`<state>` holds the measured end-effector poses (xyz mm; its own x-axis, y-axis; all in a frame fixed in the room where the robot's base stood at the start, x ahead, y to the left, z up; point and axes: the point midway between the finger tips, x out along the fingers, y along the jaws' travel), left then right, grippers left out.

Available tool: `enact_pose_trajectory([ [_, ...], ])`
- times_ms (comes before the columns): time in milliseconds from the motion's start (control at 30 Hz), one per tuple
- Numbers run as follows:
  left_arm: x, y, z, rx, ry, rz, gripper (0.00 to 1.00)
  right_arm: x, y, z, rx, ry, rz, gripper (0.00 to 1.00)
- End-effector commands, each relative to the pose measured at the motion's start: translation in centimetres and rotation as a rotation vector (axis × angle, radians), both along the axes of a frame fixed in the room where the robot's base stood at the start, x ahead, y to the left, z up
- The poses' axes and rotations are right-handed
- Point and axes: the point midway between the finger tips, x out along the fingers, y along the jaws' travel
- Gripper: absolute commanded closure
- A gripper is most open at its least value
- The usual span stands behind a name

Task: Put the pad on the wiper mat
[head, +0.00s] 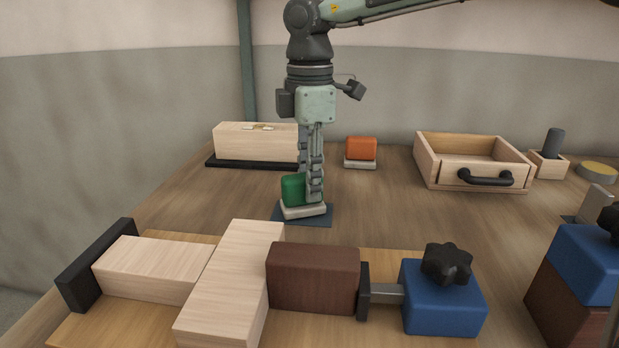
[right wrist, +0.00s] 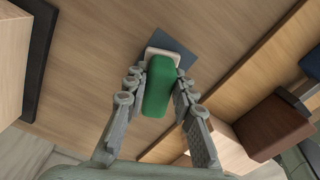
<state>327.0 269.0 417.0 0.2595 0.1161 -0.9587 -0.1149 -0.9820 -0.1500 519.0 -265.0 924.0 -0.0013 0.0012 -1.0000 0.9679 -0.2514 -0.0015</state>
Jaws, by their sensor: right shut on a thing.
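The pad has a green grip block (head: 293,188) on a pale base (head: 303,211). It is at the middle of the table in the head view, over the dark blue-grey wiper mat (head: 318,221). The pad looks upright; I cannot tell whether its base touches the mat. My right gripper (head: 314,190) points down and is shut on the green block. The right wrist view also shows the green block (right wrist: 159,86) between the fingers, with the mat (right wrist: 181,50) beyond it. The gripper hides part of the pad. My left gripper is not in view.
An orange block on a pale base (head: 361,149) stands behind, right of the gripper. A pale wooden block (head: 250,142) is at the back left, and an open wooden box (head: 470,148) at the back right. Wooden blocks and a blue clamp (head: 443,307) fill the front.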

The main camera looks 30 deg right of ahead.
Motion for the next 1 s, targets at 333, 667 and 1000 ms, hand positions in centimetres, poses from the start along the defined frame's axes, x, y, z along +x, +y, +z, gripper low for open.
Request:
enact_pose_trajectory([
  [333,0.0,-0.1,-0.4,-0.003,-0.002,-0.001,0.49,0.1,0.0,-0.4,0.0,-0.002,-0.001,1.0],
  [667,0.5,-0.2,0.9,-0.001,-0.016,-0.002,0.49,0.1,0.0,-0.5,0.0,-0.002,-0.001,0.54],
  [1000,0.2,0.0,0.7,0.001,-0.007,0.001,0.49,0.0,0.0,-0.4,0.001,-0.001,-0.001,0.54],
])
